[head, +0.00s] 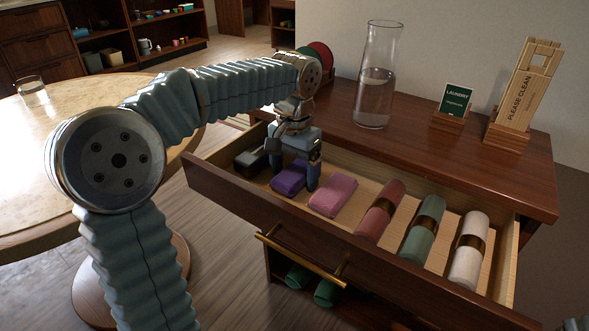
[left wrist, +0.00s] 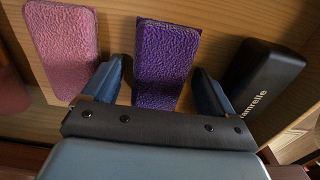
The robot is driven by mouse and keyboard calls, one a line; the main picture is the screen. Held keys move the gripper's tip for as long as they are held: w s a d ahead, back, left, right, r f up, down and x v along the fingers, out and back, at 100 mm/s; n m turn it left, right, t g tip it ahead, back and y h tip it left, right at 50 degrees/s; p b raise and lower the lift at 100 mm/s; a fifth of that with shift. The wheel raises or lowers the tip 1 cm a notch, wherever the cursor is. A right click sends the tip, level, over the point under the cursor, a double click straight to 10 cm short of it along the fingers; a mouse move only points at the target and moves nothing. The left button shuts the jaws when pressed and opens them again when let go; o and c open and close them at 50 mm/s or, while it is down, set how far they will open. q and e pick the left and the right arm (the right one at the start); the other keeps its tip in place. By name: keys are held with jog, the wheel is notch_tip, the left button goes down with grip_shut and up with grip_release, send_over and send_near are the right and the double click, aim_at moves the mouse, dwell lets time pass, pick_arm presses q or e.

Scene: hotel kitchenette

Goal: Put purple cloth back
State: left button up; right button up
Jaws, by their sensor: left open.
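The purple cloth (head: 289,180) is a folded block lying in the open drawer (head: 345,232), between a pink cloth (head: 333,195) and a black case (head: 250,162). My left gripper (head: 295,172) is open and low in the drawer, right at the purple cloth. In the left wrist view, the purple cloth (left wrist: 166,58) shows between the two spread fingers (left wrist: 160,85), with a gap on each side. Its near end is hidden by the gripper body. I cannot tell whether a finger touches the drawer floor.
In the drawer, rolled red (head: 380,208), green (head: 423,230) and white (head: 468,250) cloths lie to the right. On the top stand a glass carafe (head: 376,85), a laundry sign (head: 454,103) and a wooden sign holder (head: 520,100). A round table (head: 40,130) is at left.

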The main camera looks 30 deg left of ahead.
aim_at(295, 172)
pick_arm(q)
jog(key=shift+r, duration=0.1)
notch_tip(295, 172, up, 12)
jog(key=p, duration=0.2)
jog(key=shift+p, duration=0.3)
dwell(1.0)
